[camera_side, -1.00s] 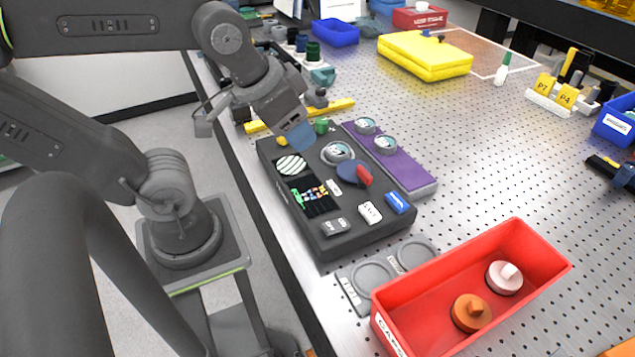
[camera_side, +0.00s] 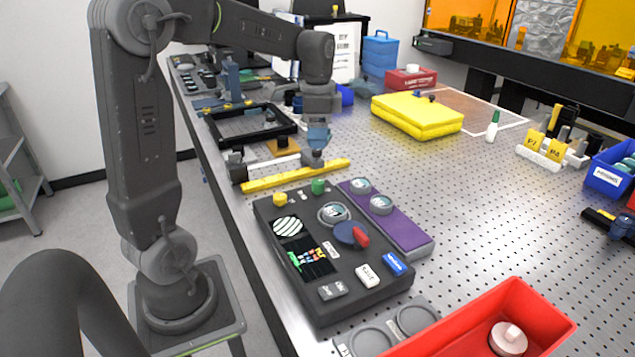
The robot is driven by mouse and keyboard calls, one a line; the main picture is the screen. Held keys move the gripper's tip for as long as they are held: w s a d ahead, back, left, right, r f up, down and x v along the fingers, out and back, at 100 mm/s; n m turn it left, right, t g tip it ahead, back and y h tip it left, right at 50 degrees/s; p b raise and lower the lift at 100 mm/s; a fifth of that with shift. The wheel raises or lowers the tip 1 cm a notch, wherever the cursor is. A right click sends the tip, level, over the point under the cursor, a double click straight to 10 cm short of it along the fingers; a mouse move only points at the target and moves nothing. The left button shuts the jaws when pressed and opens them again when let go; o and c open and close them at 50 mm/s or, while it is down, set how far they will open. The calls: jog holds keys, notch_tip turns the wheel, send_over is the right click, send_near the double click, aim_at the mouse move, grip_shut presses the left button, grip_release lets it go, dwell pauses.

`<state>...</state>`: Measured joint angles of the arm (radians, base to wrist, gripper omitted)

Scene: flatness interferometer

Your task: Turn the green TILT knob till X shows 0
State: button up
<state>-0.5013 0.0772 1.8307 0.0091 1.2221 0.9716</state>
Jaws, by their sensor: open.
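The green TILT knob (camera_side: 318,186) stands on the back edge of the dark console (camera_side: 335,291), beside a yellow knob (camera_side: 280,199). The console has a round striped fringe display (camera_side: 287,226) and a black screen (camera_side: 311,257) with small coloured marks. I cannot read the X value. My gripper (camera_side: 318,148) points down with blue at its end, behind and above the green knob and apart from it. It is open; nothing shows in it, though its fingertips are small here.
A yellow bar (camera_side: 295,176) lies behind the console. A purple block (camera_side: 400,228) with round gauges sits along its right side. A blue disc with a red handle (camera_side: 352,235) is on the console. A red bin (camera_side: 480,325) stands at front right.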

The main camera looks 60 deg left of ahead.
aim_at(318, 181)
notch_tip(318, 181, down, 13)
jog(key=shift+r, duration=0.1)
dwell(0.3)
jog(key=c, duration=0.9)
jog(key=n, duration=0.4)
jog(key=shift+n, duration=2.9)
